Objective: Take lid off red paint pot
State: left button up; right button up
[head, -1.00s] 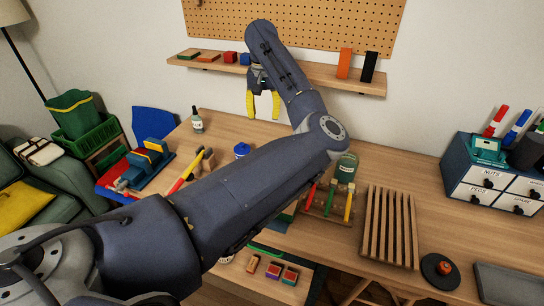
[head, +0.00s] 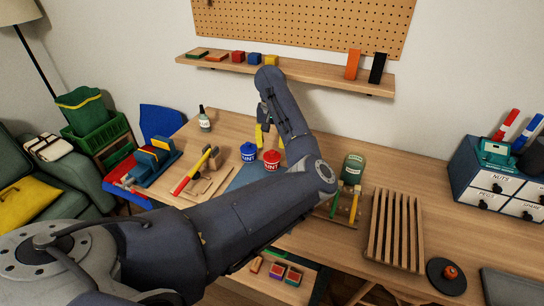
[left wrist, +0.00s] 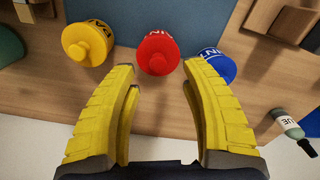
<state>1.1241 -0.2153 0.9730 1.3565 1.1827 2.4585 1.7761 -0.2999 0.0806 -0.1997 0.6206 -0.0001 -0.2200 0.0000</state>
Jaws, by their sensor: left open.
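The red paint pot (head: 272,161) stands on the workbench with its red lid on, just right of the blue paint pot (head: 249,152). In the left wrist view the red pot (left wrist: 158,50) is seen from above, with a round knob on its lid. My left gripper (head: 268,136) is behind the pots, partly hidden by my own arm. In the left wrist view its yellow fingers (left wrist: 158,68) are spread and empty, and the red pot lies just beyond and between their tips. My right gripper is in neither view.
A yellow pot (left wrist: 88,43) is left of the red one in the left wrist view, and a glue bottle (left wrist: 290,124) is at the right. A hammer (head: 195,170) and a slatted rack (head: 395,230) lie on the bench. A wall shelf (head: 320,80) holds blocks above.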

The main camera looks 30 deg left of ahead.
aim_at(272, 151)
pick_arm(q)
jog(key=shift+w+d+f, duration=0.1)
jog(key=shift+w+f, duration=0.05)
jog(key=shift+f, duration=2.15)
grip_shut()
